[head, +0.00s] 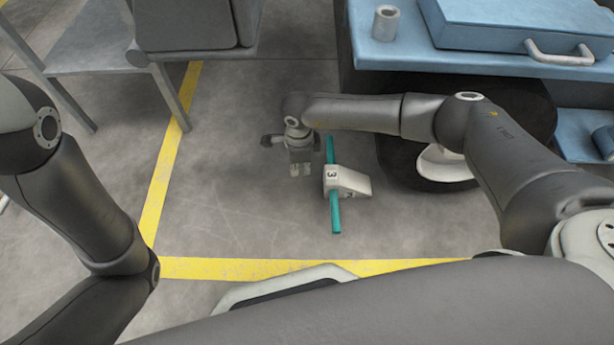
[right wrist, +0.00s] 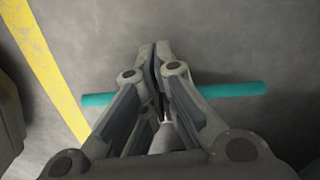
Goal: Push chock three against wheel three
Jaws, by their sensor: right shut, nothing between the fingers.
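The chock (head: 346,182) is a pale wedge marked 3, on the floor in the head view. Its low, sloping end points right. A teal bar (head: 335,215) lies at its tall end and shows past it on both sides. The black wheel (head: 398,165) with a white hub is to the right; a small strip of floor seems to show between it and the chock. My right gripper (head: 300,171) points down just left of the chock's tall end, shut and empty. In the right wrist view its fingers hide most of the chock; the teal bar (right wrist: 238,90) crosses behind them. My left gripper is out of view.
A blue cart (head: 395,50) stands above the wheel, carrying a blue case (head: 515,25) and a grey cup (head: 386,23). A grey chair (head: 90,50) is at upper left. Yellow floor lines (head: 165,170) run left and in front. The floor left of my right gripper is clear.

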